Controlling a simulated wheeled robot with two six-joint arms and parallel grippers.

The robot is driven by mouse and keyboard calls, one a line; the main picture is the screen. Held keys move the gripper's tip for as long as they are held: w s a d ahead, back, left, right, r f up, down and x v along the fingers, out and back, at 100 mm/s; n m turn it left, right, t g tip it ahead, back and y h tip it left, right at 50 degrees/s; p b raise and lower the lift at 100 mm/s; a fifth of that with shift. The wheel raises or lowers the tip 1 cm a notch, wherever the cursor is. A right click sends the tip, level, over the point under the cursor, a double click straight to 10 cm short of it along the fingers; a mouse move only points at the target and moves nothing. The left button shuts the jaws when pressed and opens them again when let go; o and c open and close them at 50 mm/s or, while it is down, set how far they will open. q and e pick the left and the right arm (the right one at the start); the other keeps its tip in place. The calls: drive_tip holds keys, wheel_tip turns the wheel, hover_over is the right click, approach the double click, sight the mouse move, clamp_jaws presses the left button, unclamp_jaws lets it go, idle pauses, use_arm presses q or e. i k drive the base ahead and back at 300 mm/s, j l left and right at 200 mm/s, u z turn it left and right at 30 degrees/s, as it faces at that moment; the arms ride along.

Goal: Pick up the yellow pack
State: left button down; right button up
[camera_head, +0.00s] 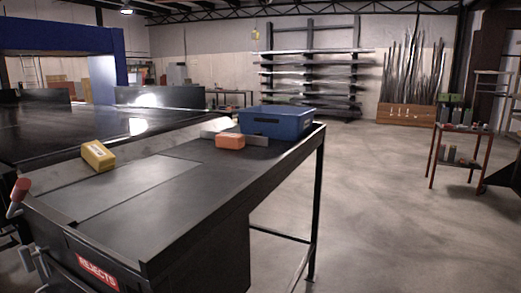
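The yellow pack (98,156) lies on the left side of the dark table top (185,215), close to the low metal rail along its far edge. It is a small block with a pale label on top and sits at an angle. Neither of my grippers shows in the head view, and nothing touches the pack.
An orange pack (230,141) lies farther along the table, in front of a blue bin (276,122) at the far end. A red-knobbed lever (19,193) stands at the near left corner. A wide dark surface (60,135) lies behind the rail.

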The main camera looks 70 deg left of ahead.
sight(101, 158)
drive_tip(key=u, duration=0.4)
drive_tip(key=i+u, duration=0.15)
drive_tip(key=u, duration=0.3)
drive_tip(key=l+u, duration=0.1)
drive_tip(key=u, duration=0.3)
drive_tip(key=i+l+u, duration=0.1)
drive_tip(key=u, duration=0.35)
